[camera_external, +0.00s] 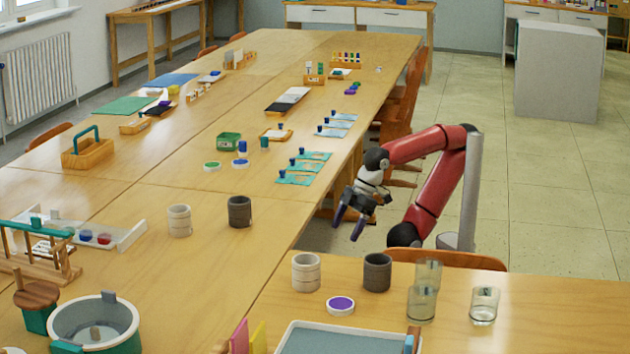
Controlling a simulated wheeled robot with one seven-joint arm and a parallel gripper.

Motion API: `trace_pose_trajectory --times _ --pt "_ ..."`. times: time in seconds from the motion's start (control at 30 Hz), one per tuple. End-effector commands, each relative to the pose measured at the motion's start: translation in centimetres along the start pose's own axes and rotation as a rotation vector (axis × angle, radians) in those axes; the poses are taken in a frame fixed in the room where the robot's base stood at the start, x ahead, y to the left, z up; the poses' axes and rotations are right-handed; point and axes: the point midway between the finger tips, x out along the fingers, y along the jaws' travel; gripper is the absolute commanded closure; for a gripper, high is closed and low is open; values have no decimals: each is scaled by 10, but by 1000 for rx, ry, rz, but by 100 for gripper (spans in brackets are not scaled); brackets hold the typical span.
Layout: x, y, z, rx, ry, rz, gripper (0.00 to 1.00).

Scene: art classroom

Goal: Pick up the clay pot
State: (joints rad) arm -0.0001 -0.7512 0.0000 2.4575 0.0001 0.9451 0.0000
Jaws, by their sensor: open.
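Several small pots that could be the clay pot stand upright on the tables. A pale ribbed pot (179,221) and a dark grey pot (239,212) stand on the long table. Another pale ribbed pot (306,273) and another dark pot (377,273) stand on the nearer table. I cannot tell which one the task names. My gripper (347,229) is open and empty, fingers pointing down, at the right edge of the long table. It is behind and above the nearer pair and right of the far pair, touching none.
Clear glasses (484,306) stand right of the near dark pot. A purple-topped round dish (340,306) lies in front of the near pots. A tray (345,340) is at the front edge. A chair back (447,259) stands between my arm and the near table.

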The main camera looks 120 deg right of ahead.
Motion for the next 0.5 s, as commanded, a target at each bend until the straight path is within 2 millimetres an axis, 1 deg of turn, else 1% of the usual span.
trace_pose_trajectory --times 0.03,0.07,0.1,0.2,0.3,0.5 --pt "-17 0 -10 0 10 0 19" --pt "-28 0 -16 0 11 0 19" --pt "-45 0 -25 0 11 0 19" --pt "-86 0 -48 0 9 0 19" --pt "-121 0 -66 0 6 0 19" --pt "-175 0 -95 0 4 0 19"
